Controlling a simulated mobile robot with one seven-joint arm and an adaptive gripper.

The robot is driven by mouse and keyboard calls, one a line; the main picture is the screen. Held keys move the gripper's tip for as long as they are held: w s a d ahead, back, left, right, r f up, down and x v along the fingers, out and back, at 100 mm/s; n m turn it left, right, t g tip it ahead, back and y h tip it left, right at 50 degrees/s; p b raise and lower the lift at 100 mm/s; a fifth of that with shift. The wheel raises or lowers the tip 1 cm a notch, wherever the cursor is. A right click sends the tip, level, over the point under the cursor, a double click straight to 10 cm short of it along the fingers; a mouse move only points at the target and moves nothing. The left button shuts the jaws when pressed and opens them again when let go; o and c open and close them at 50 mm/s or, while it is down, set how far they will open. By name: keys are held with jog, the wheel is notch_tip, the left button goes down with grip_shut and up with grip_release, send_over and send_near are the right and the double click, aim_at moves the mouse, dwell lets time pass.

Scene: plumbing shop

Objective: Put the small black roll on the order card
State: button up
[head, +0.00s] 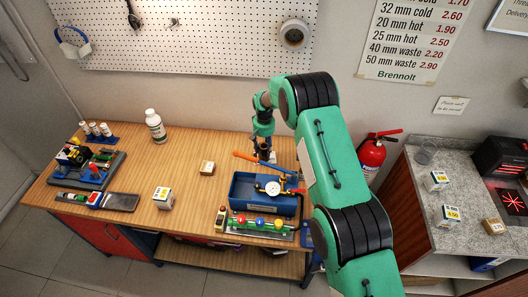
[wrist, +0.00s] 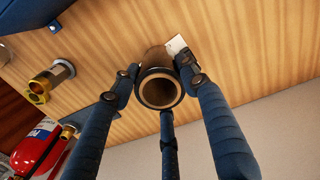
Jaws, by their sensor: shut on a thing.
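My gripper (wrist: 160,82) has its dark blue fingers closed around the small black roll (wrist: 160,88), with a finger on each side and a third below. The roll shows a dark rim and a tan hollow core, and it is seen end-on in the wrist view. A small white piece (wrist: 176,45) shows beside the right fingertip; I cannot tell if it is the order card. In the head view my gripper (head: 264,148) is low over the back of the wooden bench, behind the blue tray. The roll is too small there to make out clearly.
The blue tray (head: 245,197) with a dial gauge and orange-handled tool stands just in front of my gripper. A brass and chrome fitting (wrist: 50,80) lies nearby. A small box (head: 207,168) and white bottle (head: 155,126) stand left.

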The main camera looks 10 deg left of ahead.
jog(key=shift+f, duration=1.3)
jog(key=shift+f, duration=0.2)
jog(key=o, duration=1.3)
jog(key=shift+c, duration=0.2)
jog(key=shift+r, duration=0.2)
notch_tip(320, 180, up, 12)
jog(key=b, duration=0.1)
jog(key=shift+b, duration=0.35)
